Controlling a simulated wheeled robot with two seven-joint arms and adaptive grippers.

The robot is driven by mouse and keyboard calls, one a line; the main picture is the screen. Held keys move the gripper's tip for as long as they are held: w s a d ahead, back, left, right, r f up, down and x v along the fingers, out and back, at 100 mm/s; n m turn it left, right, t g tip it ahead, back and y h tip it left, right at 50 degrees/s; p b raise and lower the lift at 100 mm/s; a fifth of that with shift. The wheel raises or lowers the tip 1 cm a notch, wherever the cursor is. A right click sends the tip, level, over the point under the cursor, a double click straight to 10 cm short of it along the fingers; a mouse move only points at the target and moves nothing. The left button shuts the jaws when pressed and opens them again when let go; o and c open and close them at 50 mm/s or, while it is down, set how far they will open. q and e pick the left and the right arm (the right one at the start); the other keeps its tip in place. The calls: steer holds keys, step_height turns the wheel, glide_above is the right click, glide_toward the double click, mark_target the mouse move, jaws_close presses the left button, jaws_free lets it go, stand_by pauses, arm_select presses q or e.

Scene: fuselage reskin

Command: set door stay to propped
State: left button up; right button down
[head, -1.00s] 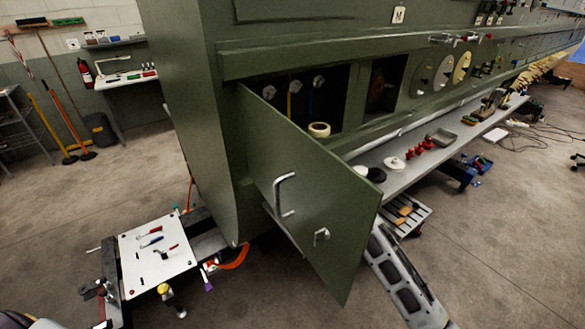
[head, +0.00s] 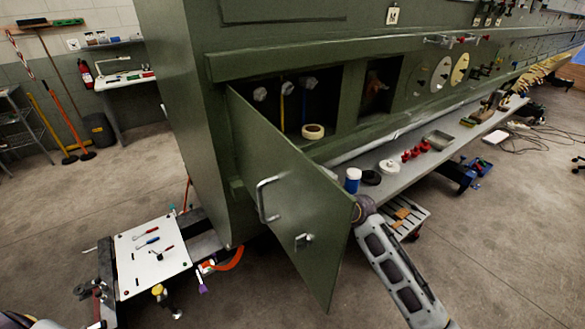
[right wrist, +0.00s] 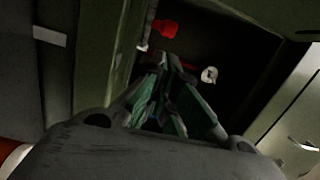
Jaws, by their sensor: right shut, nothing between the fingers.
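The green door (head: 295,205) stands swung out from the fuselage side, with a large pale handle (head: 266,200) and a small latch (head: 303,241) on its outer face. Behind it is the open dark compartment (head: 310,95). I cannot make out the door stay in either view. My right arm reaches up behind the door's free edge, so its gripper is hidden in the head view. In the right wrist view my right gripper (right wrist: 172,82) has its fingers together and empty, pointing into a dark opening. My left gripper does not show.
A tape roll (head: 313,131) sits on the compartment's sill. A white tool board (head: 150,262) is at lower left. The wrist view shows a red part (right wrist: 165,28).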

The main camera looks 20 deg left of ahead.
steer(key=s+d, duration=0.3)
steer(key=s, duration=0.6)
steer(key=shift+s+d, duration=0.15)
steer(key=shift+s, duration=0.05)
stand_by(0.5)
stand_by(0.4)
steer(key=shift+f, duration=0.1)
